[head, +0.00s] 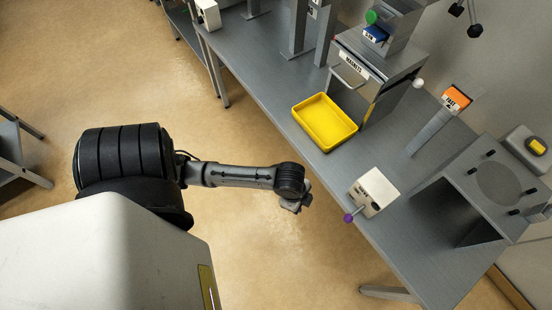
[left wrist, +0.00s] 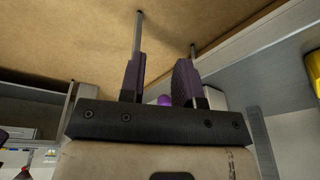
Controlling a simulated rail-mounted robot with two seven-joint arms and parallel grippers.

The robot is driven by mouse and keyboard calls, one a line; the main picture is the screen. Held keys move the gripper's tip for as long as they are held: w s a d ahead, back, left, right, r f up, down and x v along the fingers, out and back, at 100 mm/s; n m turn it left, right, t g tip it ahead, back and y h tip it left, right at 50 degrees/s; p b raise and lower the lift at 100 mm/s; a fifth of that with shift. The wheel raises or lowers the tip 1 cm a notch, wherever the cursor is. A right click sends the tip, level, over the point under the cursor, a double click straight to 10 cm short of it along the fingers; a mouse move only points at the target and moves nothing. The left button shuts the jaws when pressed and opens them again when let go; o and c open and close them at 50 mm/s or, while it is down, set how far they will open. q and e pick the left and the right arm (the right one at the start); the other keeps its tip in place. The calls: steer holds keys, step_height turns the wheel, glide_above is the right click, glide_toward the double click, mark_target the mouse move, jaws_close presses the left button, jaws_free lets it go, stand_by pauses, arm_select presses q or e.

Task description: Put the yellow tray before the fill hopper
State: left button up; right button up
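The yellow tray (head: 325,124) is a shallow open rectangle and looks empty. It sits on the grey bench (head: 262,83) near its front edge, in front of a grey cabinet (head: 375,75) with a handle and a label. I cannot tell for sure which fixture is the fill hopper. My left gripper (head: 298,206) hangs off the bench's front edge, below the tray in the head view and apart from it. In the left wrist view, its two dark fingers (left wrist: 160,75) are spread with nothing between them. My right gripper is not in view.
A white box (head: 374,192) with a purple-knobbed lever (head: 348,218) stands right of the tray. Beyond it are a post with an orange sign (head: 456,98) and a grey angled housing (head: 490,185). Grey uprights (head: 297,30) stand farther left. Bare bench lies between tray and white box.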

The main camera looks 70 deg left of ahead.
arm_select(q)
steer(key=s+d+r+n+t+y, duration=0.1)
steer(key=s+d+r+n, duration=0.1)
steer(key=s+r+n, duration=0.2)
steer(key=s+n, duration=0.3)
steer(key=s, duration=0.1)
steer(key=shift+d+r, duration=0.25)
steer(key=shift+s, duration=0.1)
steer(key=shift+o, duration=0.4)
stand_by(0.4)
